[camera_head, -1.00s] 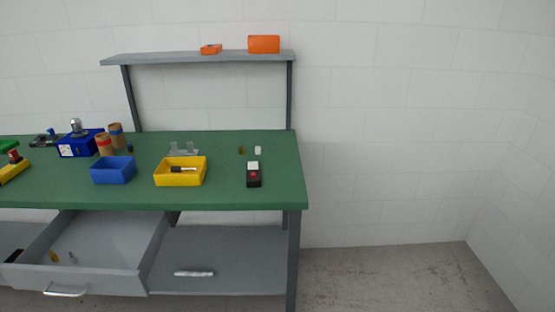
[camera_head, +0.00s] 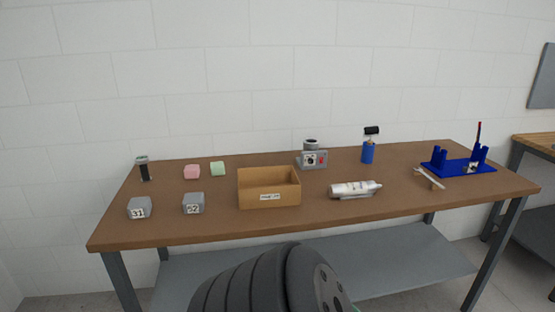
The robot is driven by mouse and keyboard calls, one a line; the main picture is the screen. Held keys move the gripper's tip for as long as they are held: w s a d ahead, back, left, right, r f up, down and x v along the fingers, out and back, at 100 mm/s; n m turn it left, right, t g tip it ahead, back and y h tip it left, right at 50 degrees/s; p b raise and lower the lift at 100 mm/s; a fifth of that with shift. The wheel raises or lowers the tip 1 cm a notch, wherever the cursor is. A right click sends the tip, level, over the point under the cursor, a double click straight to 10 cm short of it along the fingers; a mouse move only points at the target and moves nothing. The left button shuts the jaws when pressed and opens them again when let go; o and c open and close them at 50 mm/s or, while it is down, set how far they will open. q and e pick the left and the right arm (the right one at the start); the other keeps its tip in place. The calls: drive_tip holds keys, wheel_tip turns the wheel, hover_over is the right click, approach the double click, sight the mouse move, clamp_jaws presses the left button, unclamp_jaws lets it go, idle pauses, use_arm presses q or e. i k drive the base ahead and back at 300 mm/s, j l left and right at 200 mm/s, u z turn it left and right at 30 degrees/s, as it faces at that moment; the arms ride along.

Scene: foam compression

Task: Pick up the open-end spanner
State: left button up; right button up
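A light grey, slim tool that looks like the open-end spanner (camera_head: 428,176) lies at the right part of the brown table (camera_head: 240,222), just left of a blue fixture. One end seems to rest on a small tan piece; it is too small to tell its jaw shape. Neither of my grippers is in view. A dark, ribbed part of my own body fills the bottom middle of the picture.
A blue fixture with posts (camera_head: 460,166) stands right of the spanner. Grey numbered blocks (camera_head: 139,208) are at the left. The front right tabletop is mostly clear.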

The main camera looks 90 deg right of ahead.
sight(420, 171)
drive_tip(key=z, duration=3.8)
drive_tip(key=i+l, duration=0.15)
drive_tip(key=u, duration=0.05)
